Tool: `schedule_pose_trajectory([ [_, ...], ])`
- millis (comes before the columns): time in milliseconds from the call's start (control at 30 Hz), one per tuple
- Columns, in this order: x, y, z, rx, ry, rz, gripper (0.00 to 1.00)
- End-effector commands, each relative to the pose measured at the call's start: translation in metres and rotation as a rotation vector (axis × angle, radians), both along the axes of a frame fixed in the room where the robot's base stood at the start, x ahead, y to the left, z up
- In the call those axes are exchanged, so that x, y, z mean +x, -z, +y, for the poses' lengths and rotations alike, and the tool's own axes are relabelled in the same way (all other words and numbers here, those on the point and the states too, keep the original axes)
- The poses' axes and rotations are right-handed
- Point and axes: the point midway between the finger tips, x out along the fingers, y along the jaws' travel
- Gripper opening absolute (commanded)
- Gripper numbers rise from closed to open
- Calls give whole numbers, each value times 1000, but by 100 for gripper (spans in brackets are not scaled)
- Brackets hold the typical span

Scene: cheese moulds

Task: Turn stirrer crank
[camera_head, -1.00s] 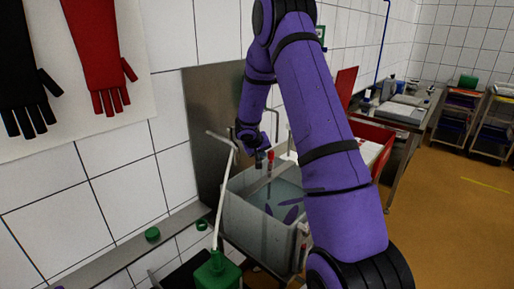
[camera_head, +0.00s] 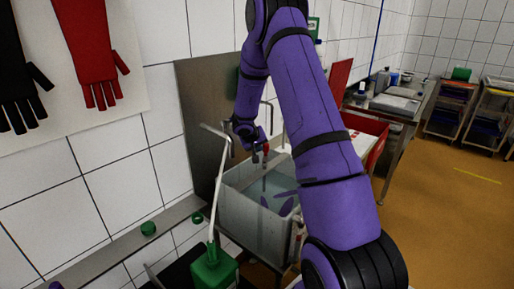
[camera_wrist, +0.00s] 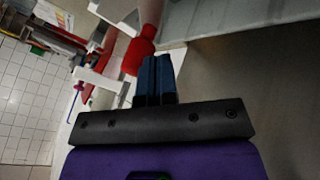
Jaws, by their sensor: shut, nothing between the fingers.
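The stirrer crank's red handle (camera_head: 266,148) stands above the far side of the grey tank. My gripper (camera_head: 256,159) is over the tank's back edge, close beside the handle; my arm reaches across the picture from the lower right. In the wrist view, my gripper's fingers (camera_wrist: 157,62) are closed together with nothing between them. The red handle (camera_wrist: 137,53) is just left of the fingertips there, outside the jaws. I cannot tell whether they touch. The rest of the crank is largely hidden in the head view.
The tank (camera_head: 246,212) holds liquid, with purple reflections. A pale pipe (camera_head: 218,180) rises at its left from a green container (camera_head: 213,270). A steel panel (camera_head: 205,115) stands behind. A red bin (camera_head: 372,143) and a steel table are at right.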

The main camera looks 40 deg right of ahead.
Motion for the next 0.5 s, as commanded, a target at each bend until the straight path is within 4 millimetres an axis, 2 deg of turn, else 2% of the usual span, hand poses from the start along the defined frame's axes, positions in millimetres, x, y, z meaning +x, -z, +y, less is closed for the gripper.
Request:
schedule_pose_trajectory([
  [500, -2, 0, -6, 0, 0, 0, 0],
])
